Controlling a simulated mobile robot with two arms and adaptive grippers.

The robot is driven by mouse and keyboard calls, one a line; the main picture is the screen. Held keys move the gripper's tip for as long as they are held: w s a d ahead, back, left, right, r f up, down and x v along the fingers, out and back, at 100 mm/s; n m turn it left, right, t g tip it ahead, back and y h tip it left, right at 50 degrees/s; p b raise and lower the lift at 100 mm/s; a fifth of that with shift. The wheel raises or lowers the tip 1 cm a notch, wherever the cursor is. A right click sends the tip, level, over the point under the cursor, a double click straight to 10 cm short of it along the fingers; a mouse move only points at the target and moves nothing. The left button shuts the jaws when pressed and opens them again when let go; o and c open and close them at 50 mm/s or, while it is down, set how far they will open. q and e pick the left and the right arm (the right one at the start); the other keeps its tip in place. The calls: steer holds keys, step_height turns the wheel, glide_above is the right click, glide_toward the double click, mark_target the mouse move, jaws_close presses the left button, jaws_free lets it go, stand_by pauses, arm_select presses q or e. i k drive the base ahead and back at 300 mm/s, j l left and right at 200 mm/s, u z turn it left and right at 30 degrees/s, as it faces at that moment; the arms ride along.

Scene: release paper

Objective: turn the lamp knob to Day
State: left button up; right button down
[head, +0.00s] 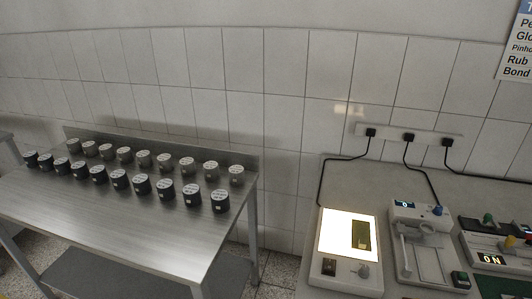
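A white light box (345,283) with a brightly lit panel (336,229) stands on the bench at the lower right. A small grey knob (364,270) is on its front strip, right of a small dark switch or display (329,266). The knob's marking and pointer are too small to read. A dark rectangular piece with a gold-brown edge (361,235) lies on the right part of the lit panel. Neither of my grippers is in view.
A white instrument (421,244) with a display and blue knob stands right of the light box. Farther right is a device with an "ON" display (490,259). Several dark jars (165,188) stand in rows on a steel table (130,222) at left. A power strip (409,137) is on the wall.

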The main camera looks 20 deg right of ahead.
mark_target(364, 273)
steer(key=z, duration=1.15)
